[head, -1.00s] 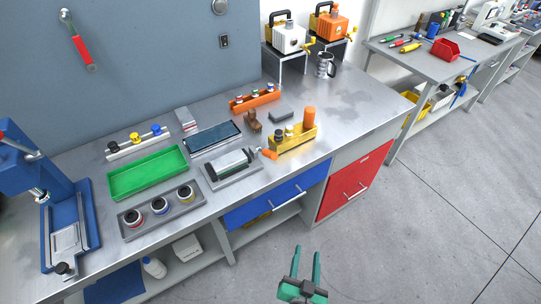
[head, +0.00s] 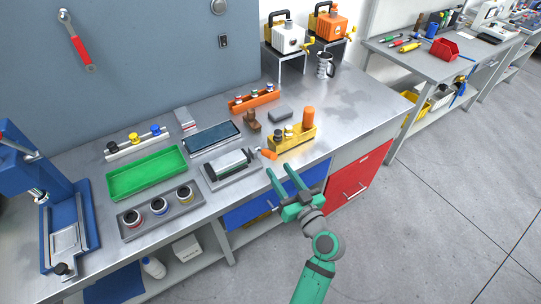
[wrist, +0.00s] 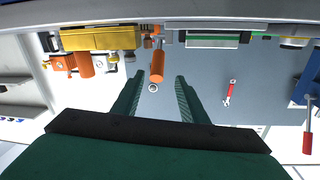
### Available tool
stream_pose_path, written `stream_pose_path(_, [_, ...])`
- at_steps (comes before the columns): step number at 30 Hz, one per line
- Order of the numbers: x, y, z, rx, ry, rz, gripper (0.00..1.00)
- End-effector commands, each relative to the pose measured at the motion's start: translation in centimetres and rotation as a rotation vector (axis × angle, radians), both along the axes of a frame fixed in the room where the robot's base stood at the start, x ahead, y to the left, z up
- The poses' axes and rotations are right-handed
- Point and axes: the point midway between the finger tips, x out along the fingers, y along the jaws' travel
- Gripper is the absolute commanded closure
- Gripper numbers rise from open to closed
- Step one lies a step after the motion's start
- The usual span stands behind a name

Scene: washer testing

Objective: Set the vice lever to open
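The vice (head: 232,166) is a grey and white block with a dark base, lying near the bench's front edge. Its orange lever (head: 268,154) sticks out at its right end. In the wrist view the lever (wrist: 157,66) shows upper middle, lined up with the gap between my fingers, and the vice body (wrist: 205,40) lies to its right. My green gripper (head: 279,169) is open and empty in front of the bench edge, just short of the lever. I see no contact with the lever.
A yellow holder (head: 283,143) with an orange cylinder stands close right of the lever. A tray of small jars (head: 138,235) and a green tray (head: 120,188) lie left of the vice. A dark tablet-like panel (head: 213,138) lies behind it. Bare bench top is at the right.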

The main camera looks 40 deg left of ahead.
Motion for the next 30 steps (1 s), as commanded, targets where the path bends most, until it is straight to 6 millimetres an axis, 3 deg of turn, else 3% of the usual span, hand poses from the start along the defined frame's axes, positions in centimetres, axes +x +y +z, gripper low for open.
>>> stream_pose_path(9, [2.9,4.5,0.1,0.0,-0.001,-0.008,0.61])
stream_pose_path(15, [4.0,6.5,0.0,0.0,0.001,-0.009,0.61])
stream_pose_path(27, [4.3,7.2,0.0,0.0,0.001,-0.01,0.61])
stream_pose_path(28, [4.3,7.2,0.0,0.0,0.001,-0.009,0.63])
stream_pose_path(30, [4.3,7.2,0.0,0.0,0.001,-0.009,0.8])
